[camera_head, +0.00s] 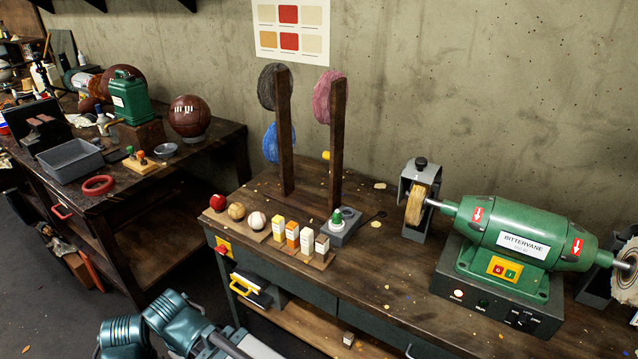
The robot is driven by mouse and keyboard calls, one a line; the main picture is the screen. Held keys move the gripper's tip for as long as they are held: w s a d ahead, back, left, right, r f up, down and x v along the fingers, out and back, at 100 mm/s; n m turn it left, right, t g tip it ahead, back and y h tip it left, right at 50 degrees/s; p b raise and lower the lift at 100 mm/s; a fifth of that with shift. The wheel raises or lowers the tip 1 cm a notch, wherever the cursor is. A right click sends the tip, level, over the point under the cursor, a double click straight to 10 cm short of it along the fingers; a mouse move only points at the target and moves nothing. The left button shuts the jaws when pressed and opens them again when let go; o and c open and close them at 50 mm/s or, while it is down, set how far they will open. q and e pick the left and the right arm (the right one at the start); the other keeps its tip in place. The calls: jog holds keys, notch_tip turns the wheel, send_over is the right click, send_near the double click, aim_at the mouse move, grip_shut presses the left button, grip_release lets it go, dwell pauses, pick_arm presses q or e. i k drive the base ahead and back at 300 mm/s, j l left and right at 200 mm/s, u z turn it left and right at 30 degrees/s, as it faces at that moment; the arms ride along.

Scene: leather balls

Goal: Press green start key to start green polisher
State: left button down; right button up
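The green polisher (523,235), labelled BITTERVANE, stands on a dark base box (500,300) at the right of the wooden bench. A yellow key plate (504,268) on its front carries a red key (497,267) on the left and a green start key (511,273) on the right. A buffing wheel (416,204) sits on its left shaft, and a paler wheel (629,258) is at the right edge. Whether the wheels turn cannot be told. Teal links of my arm show at the bottom left, well away from the polisher. Neither gripper is in view.
The bench (385,265) has open room left of the polisher. Balls (237,211), small labelled boxes (292,235) and a green-topped bottle (337,217) stand on its left part. A wooden rack (285,135) holds coloured wheels. A red switch (223,250) is on the bench's front left.

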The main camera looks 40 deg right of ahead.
aim_at(509, 273)
jog(key=z, duration=2.65)
